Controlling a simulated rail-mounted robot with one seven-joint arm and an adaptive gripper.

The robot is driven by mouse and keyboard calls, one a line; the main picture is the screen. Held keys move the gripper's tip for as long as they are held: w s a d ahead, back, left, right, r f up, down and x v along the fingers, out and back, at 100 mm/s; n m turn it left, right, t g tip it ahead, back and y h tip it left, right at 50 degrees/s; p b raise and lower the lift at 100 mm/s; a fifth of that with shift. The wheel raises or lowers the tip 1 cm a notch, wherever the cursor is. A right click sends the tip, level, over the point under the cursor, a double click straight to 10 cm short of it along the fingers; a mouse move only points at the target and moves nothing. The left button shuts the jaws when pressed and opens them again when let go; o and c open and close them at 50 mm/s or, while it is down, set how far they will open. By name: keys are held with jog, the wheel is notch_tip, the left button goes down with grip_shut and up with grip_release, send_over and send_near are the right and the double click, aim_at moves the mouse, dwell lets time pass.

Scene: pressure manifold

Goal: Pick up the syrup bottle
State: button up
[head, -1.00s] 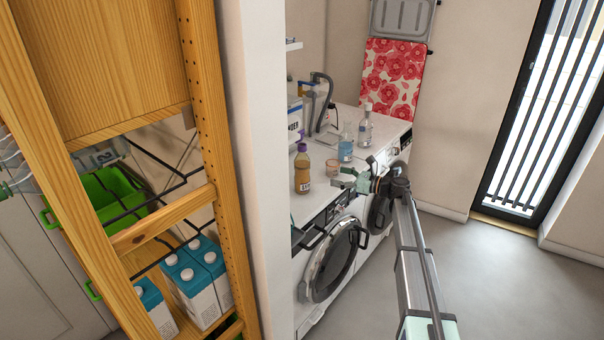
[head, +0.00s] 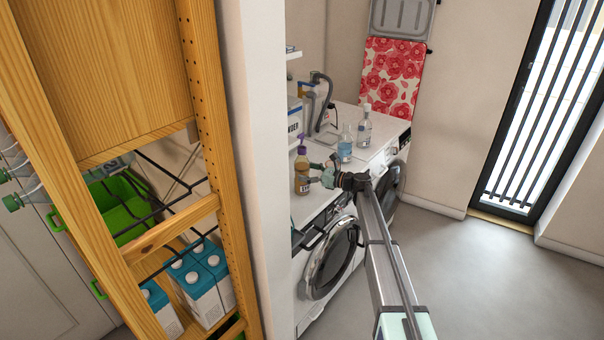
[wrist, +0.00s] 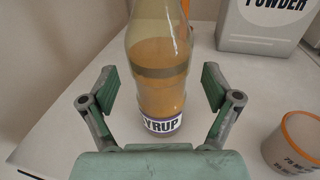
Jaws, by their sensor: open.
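The syrup bottle (head: 301,173) stands upright on the white top above the washing machines. It holds amber-brown liquid and has a purple cap in the head view. In the wrist view the bottle (wrist: 160,70) is straight ahead, with a "SYRUP" label low on it and its top cut off by the frame. My gripper (head: 316,175) is just right of the bottle in the head view. In the wrist view my gripper (wrist: 160,90) is open, its fingers on either side of the bottle's lower part, with gaps on both sides.
A powder container (wrist: 266,25) stands behind the bottle to the right. A small cup with an orange rim (wrist: 295,140) stands near the right finger. A blue-liquid beaker (head: 345,150) and a clear bottle (head: 364,130) stand farther along the counter (head: 304,208).

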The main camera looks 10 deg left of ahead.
jog(key=x, duration=0.2)
jog(key=shift+w+a, duration=0.15)
jog(key=shift+a, duration=0.1)
jog(key=c, duration=1.6)
grip_shut()
jog(key=shift+r, duration=0.25)
